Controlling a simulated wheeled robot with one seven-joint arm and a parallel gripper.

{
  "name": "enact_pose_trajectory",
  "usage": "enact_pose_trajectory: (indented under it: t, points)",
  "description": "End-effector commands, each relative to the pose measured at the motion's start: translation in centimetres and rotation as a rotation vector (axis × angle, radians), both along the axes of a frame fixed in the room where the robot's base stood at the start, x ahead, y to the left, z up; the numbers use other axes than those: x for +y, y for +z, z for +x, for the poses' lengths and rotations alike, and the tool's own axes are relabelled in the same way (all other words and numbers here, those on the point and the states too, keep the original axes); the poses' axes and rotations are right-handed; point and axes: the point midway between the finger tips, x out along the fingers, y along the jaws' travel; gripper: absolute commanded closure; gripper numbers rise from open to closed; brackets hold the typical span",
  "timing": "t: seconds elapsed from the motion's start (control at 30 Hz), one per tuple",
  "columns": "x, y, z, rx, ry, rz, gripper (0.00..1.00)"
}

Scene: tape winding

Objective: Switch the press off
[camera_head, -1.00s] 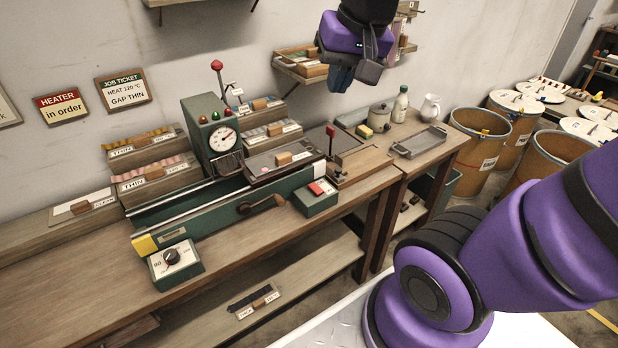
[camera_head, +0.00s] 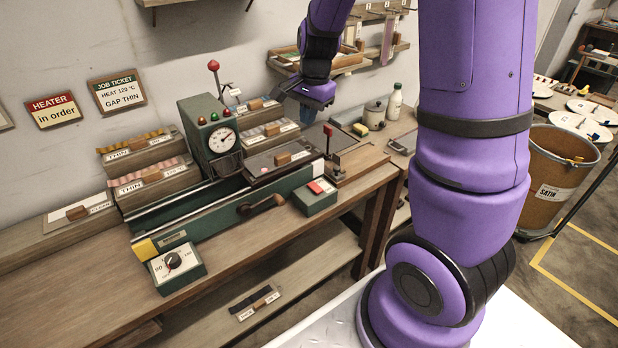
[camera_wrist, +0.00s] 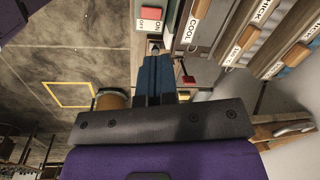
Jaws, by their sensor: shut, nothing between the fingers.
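The press (camera_head: 209,135) is a green machine with a round gauge, small lamps and a red-knobbed lever, on the wooden bench. A green switch box (camera_head: 315,202) with a red rocker (camera_head: 318,186) sits at its front right. In the wrist view the red rocker (camera_wrist: 151,13) is beside ON and OFF labels; which side is pressed I cannot tell. My gripper (camera_head: 308,113) is above the bench, behind and above the switch box, apart from it. In the wrist view its blue fingers (camera_wrist: 153,75) are together and empty, below the switch box in the picture.
A red-knobbed lever (camera_head: 328,143) stands close to my gripper, behind the switch box. A dial box (camera_head: 176,268) sits at the bench's front left. A crank handle (camera_head: 262,204) juts from the press front. Jars (camera_head: 374,115) stand behind my gripper.

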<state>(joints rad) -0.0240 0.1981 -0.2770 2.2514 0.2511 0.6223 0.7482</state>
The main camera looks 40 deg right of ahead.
Motion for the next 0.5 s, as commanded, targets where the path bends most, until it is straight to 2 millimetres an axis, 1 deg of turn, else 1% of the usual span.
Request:
enact_pose_trajectory:
  t: [0.03, 0.2, 0.3, 0.4, 0.5]
  points:
    - [-0.5, -1.4, 0.5, 0.021, -0.04, -0.003, 1.0]
    - [-2.2, -5.2, 1.9, 0.067, -0.176, -0.015, 1.0]
    - [-3.0, -7.1, 2.4, 0.088, -0.242, -0.025, 1.0]
    - [-3.7, -8.5, 2.8, 0.103, -0.29, -0.035, 1.0]
    - [-4.1, -9.4, 3.0, 0.112, -0.324, -0.042, 1.0]
